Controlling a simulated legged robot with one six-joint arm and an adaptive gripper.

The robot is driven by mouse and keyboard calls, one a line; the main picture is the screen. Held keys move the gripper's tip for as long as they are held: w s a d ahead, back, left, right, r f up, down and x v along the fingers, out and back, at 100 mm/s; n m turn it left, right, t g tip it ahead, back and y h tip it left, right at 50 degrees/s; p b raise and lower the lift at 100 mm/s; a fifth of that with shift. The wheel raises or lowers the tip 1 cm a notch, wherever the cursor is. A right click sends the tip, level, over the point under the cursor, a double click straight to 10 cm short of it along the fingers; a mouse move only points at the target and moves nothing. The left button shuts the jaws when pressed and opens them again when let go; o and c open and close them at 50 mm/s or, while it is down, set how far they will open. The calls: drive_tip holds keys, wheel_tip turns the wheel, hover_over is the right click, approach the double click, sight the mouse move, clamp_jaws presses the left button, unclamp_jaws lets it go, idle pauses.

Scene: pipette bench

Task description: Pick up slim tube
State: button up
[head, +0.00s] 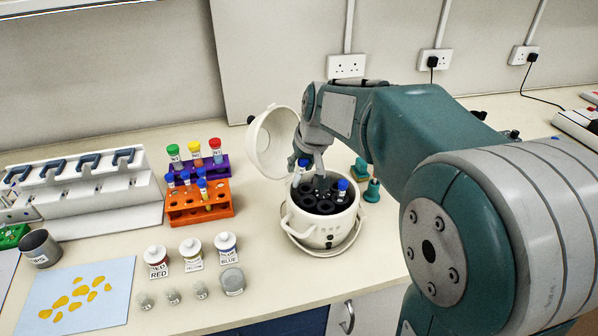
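A white round centrifuge (312,232) stands open on the bench, with a dark rotor (322,207) inside. One slim blue-capped tube (300,172) shows at the rotor's back left, tilted slightly. Another slim blue-capped tube (341,190) sits at its right side. My gripper (316,168) points down over the rotor, right beside the back-left tube's cap. The finger gap is small in the picture and partly hidden, so I cannot tell whether it grips that tube. More slim blue-capped tubes (203,190) stand in the orange rack (200,215).
The open centrifuge lid (272,142) rises just left of my gripper. A purple rack (222,166) holds tubes with green, yellow and red caps. Labelled bottles (191,254) stand in front, with a white pipette stand (90,190) at left. Small teal items (371,190) sit right of the centrifuge.

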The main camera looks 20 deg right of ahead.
drive_tip(key=shift+c, duration=1.4)
drive_tip(key=shift+r, duration=0.55)
wheel_tip(320, 180, up, 2)
drive_tip(key=shift+r, duration=0.15)
drive_tip(key=s+r, duration=1)
drive_tip(key=s, duration=0.4)
drive_tip(key=w+f+g, duration=0.1)
drive_tip(key=w+f, duration=0.1)
drive_tip(key=w, duration=0.3)
drive_tip(key=w+f+g+h, duration=0.1)
drive_tip(key=w+f, duration=0.1)
drive_tip(key=w, duration=0.3)
drive_tip(key=w+d+f+g, duration=0.1)
drive_tip(key=w+f, duration=0.1)
drive_tip(key=w, duration=0.3)
drive_tip(key=shift+d+f, duration=0.1)
drive_tip(key=shift+f, duration=0.25)
